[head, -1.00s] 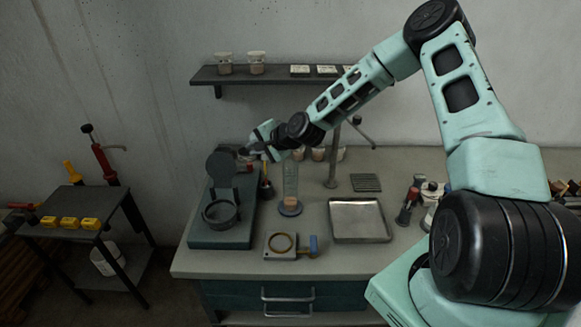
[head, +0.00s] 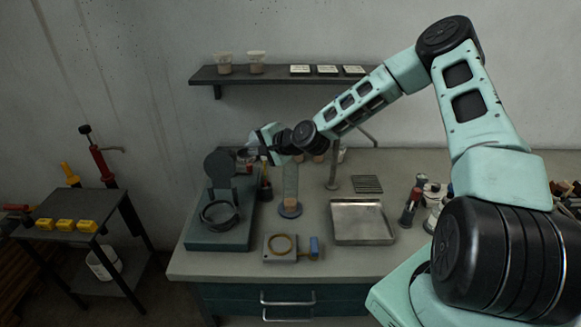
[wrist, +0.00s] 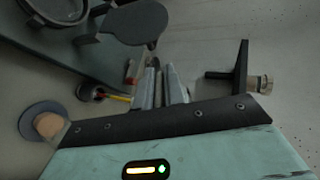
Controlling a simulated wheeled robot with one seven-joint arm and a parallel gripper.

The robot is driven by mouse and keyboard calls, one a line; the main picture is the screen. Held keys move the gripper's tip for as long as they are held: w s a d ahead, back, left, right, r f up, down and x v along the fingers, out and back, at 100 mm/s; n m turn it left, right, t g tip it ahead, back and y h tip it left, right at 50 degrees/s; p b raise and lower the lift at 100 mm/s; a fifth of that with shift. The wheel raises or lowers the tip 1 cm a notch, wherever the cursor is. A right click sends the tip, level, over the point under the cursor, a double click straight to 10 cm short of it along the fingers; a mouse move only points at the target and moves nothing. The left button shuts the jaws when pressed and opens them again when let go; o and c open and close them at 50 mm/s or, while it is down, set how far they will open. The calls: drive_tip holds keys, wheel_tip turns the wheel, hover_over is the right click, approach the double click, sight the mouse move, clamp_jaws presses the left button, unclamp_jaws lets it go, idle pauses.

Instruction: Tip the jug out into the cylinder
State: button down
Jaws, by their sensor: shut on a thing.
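The cylinder (head: 290,186) stands upright on a round blue base on the bench, with tan material inside. In the wrist view its base (wrist: 36,113) shows at the left edge. My gripper (head: 262,146) is above the bench, up and left of the cylinder's top. In the wrist view the fingers (wrist: 163,86) are close together. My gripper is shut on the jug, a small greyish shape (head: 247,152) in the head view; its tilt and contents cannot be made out.
A dark stand with a round plate and ring (head: 220,213) is left of the cylinder. A ring holder (head: 281,247) lies in front, and a metal tray (head: 361,222) to the right. A wall shelf (head: 282,76) with jars is behind. Bottles (head: 411,207) stand at right.

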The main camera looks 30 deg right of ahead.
drive_tip(key=shift+f+t+y+b, duration=0.3)
drive_tip(key=shift+t+b, duration=0.5)
drive_tip(key=shift+b, duration=0.7)
drive_tip(key=shift+s+d+f+t+y+b, duration=0.1)
drive_tip(key=shift+s+d+t+y+b, duration=0.2)
drive_tip(key=shift+b, duration=0.65)
drive_tip(key=shift+s+a+f+t+y+b, duration=0.1)
drive_tip(key=shift+s+t+b, duration=0.25)
drive_tip(key=shift+b, duration=0.6)
drive_tip(key=shift+d+f+t+b, duration=0.15)
drive_tip(key=shift+t+b, duration=0.5)
drive_tip(key=shift+b, duration=1)
drive_tip(key=shift+f+y+b, duration=0.15)
drive_tip(key=shift+y+b, duration=0.15)
drive_tip(key=shift+b, duration=0.1)
